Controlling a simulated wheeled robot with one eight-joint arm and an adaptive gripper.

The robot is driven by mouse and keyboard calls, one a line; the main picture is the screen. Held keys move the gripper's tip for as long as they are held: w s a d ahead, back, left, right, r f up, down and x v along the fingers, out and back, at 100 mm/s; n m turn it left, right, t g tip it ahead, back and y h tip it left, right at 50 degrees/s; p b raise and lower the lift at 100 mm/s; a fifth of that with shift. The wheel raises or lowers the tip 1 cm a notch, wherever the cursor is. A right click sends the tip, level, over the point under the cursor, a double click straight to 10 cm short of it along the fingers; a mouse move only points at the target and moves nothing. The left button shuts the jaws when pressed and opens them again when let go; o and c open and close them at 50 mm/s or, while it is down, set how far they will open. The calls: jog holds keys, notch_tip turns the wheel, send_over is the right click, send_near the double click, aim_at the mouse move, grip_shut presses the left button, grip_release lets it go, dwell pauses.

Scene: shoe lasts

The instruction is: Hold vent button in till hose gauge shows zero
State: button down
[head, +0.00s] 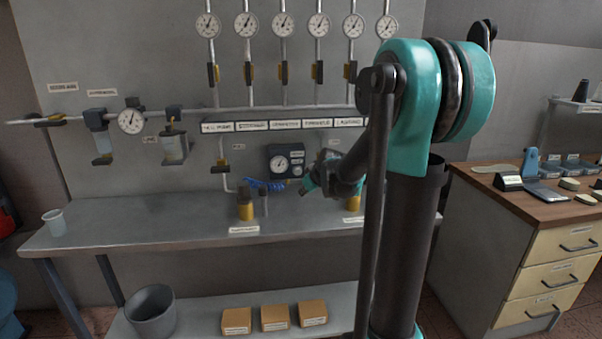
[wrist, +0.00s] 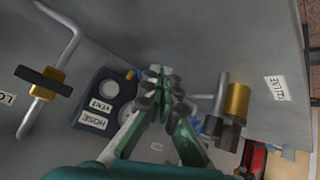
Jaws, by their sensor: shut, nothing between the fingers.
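The dark hose gauge box (head: 285,161) is on the back wall panel above the bench. In the wrist view the box (wrist: 88,138) carries VENT and HOSE labels. My gripper (head: 305,189) is just below and right of the box in the head view. In the wrist view my gripper (wrist: 160,78) is shut and empty, beside the round part.
A blue coiled hose (head: 264,185) hangs below the box. Brass-coloured fittings stand on the bench (head: 150,210), one left (head: 245,208) and one right (head: 353,204) of my gripper. Pipes and a row of gauges (head: 283,25) line the wall. The bench's left part is mostly clear.

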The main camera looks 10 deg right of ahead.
aim_at(300, 173)
jog(key=w, duration=0.1)
jog(key=w+r, duration=0.1)
jog(key=w, duration=0.1)
jog(key=shift+w+d, duration=0.15)
jog(key=shift+d, duration=0.05)
jog(key=shift+w, duration=0.1)
jog(key=w, duration=0.8)
jog(key=shift+w, duration=0.25)
jog(key=shift+w, duration=0.2)
dwell(1.2)
jog(key=shift+w, duration=0.25)
jog(key=shift+w, duration=0.55)
dwell(0.8)
jog(key=shift+s, duration=0.15)
dwell(2.9)
jog(key=shift+s, duration=0.85)
